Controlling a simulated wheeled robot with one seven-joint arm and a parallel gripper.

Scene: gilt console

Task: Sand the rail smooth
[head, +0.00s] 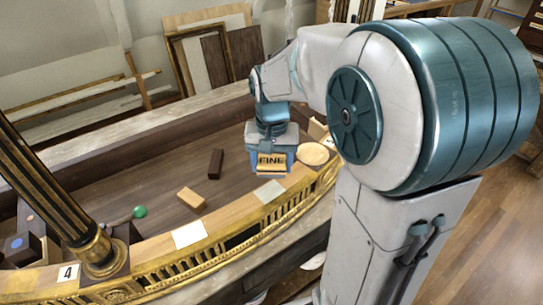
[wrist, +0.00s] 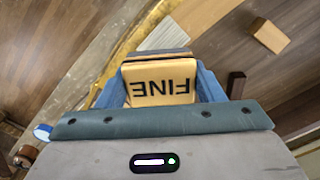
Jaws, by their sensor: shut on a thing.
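My gripper (head: 271,152) is shut on a tan sanding block (head: 271,162) marked FINE. In the wrist view the block (wrist: 160,84) sits between the blue fingers, its lettering upside down. The rail (head: 228,218) is the curved wooden front edge of the console, with gilt openwork below it. The block is over the right part of the rail, just behind a pale patch (head: 269,190). I cannot tell whether it touches the wood. A second pale patch (head: 189,234) lies further left along the rail.
A black and gold column (head: 45,180) stands at the left, near a card marked 4 (head: 68,272). A tan block (head: 191,199), a dark block (head: 215,163) and a green ball (head: 139,211) lie behind the rail. A pale round disc (head: 313,154) is right of my gripper.

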